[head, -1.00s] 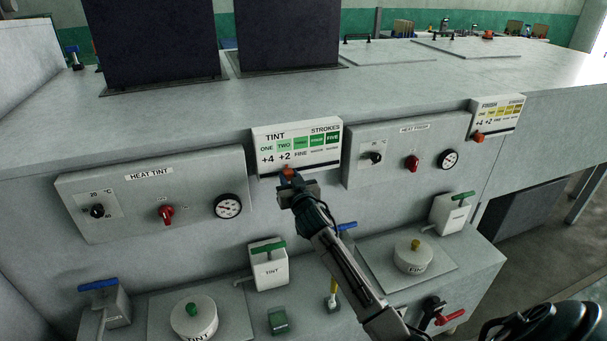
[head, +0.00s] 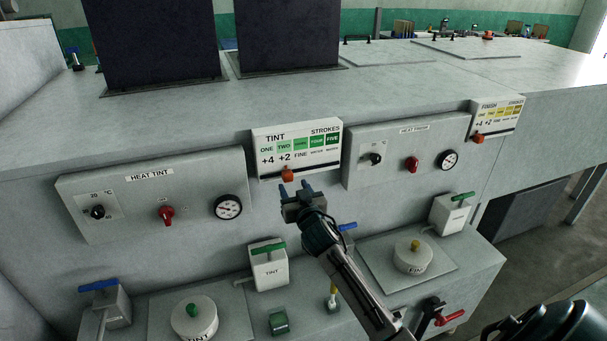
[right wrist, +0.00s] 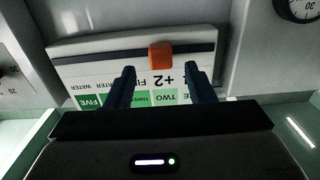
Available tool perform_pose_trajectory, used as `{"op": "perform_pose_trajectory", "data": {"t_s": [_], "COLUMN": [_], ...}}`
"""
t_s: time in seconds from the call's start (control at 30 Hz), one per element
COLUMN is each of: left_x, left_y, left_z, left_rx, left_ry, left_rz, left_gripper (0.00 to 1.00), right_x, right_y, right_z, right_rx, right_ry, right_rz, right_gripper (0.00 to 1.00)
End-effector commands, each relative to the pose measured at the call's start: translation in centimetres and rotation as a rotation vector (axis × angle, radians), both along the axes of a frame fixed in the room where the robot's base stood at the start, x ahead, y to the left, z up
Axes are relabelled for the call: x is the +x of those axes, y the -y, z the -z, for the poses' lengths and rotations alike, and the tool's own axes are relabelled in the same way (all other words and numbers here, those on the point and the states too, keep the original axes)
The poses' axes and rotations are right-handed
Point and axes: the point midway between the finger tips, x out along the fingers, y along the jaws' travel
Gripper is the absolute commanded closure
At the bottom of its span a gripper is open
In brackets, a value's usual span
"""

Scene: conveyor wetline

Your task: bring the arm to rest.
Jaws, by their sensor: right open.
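My right gripper (head: 295,188) is in the middle of the head view, just below the TINT strokes board (head: 297,146). Its two blue fingers are apart with nothing between them in the head view. In the right wrist view the open fingers (right wrist: 164,85) point toward the board (right wrist: 95,65), which appears upside down. An orange slider (head: 287,174) sits at the board's lower edge under the +2 mark, just beyond the fingertips and apart from them. It also shows in the right wrist view (right wrist: 160,55). My left gripper is not in view.
The HEAT TINT panel (head: 130,195) is at left and the HEAT FINISH panel (head: 390,170) at right. Below stand a TINT pot (head: 194,322), a green-handled TINT pump (head: 268,268), a yellow-knobbed pot (head: 412,258) and a red-handled valve (head: 448,318). A FINISH board (head: 505,112) hangs at far right.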

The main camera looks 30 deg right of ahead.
Motion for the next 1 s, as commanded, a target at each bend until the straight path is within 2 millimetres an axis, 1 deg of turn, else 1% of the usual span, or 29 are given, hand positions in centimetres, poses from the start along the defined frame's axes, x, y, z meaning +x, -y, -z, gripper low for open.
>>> {"op": "perform_pose_trajectory", "data": {"t_s": [0.1,0.23,0.77,0.87,0.97,1.0], "left_x": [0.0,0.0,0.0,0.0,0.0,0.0], "left_y": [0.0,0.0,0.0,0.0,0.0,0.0], "left_z": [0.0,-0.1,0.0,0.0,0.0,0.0], "left_rx": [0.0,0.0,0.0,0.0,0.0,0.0], "left_ry": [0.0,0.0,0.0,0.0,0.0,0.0], "left_rz": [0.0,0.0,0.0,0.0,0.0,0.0], "left_gripper": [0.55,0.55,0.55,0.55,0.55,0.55], "right_x": [-1.2,-1.8,-2.0,-3.1,-6.3,-8.2], "right_y": [-0.3,-0.4,-0.5,-0.7,-1.3,-1.7], "right_z": [0.0,0.0,0.1,1.3,4.3,5.8], "right_rx": [0.0,0.0,0.0,0.003,0.014,0.019], "right_ry": [0.0,0.0,-0.002,-0.044,-0.159,-0.229], "right_rz": [-0.001,-0.001,0.0,0.011,0.032,0.041], "right_gripper": [0.51,0.51,0.51,0.51,0.51,0.51]}}
